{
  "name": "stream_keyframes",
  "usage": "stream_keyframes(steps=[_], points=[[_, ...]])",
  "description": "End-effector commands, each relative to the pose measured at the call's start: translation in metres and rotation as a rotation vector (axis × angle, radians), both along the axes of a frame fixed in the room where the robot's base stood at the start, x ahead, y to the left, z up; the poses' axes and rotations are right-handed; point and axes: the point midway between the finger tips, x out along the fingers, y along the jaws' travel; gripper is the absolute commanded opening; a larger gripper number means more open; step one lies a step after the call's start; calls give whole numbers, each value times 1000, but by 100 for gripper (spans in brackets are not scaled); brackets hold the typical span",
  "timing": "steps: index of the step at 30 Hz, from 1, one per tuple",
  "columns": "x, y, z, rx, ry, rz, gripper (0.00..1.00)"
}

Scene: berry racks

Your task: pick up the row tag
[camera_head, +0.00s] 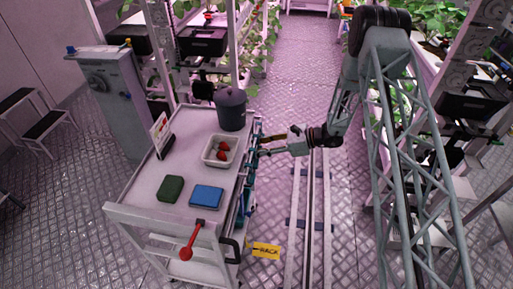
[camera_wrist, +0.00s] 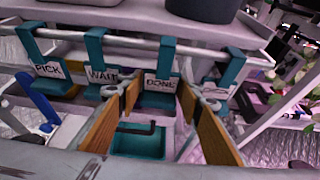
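No single thing is clearly readable as the row tag. In the wrist view, teal hangers with white labels hang on the cart's rail: PICK (camera_wrist: 47,70), WAIT (camera_wrist: 102,75), DONE (camera_wrist: 160,83) and a fourth (camera_wrist: 215,91) whose word I cannot read. My gripper (camera_wrist: 159,98) is open, its two wooden-looking fingers apart, with the DONE label seen between their tips. Nothing is visibly held. Below that label is a teal tray or pocket (camera_wrist: 140,143) with a dark bent bar across it. In the head view my gripper (camera_head: 261,146) is at the cart's right side.
The cart (camera_head: 190,165) carries a dark bucket (camera_head: 231,108), a white punnet (camera_head: 208,160) with red berries, a green block (camera_head: 171,188), a blue block (camera_head: 207,196) and a small sign (camera_head: 160,134). A yellow RACK floor label (camera_head: 266,251) lies beside the rails. Plant racks stand behind.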

Motion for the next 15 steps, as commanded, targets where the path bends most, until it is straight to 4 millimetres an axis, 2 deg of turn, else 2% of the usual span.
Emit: stream_keyframes(steps=[8, 12, 15], points=[[0, 0, 0, 0, 0, 0, 33], [0, 0, 0, 0, 0, 0, 20], [0, 0, 0, 0, 0, 0, 18]])
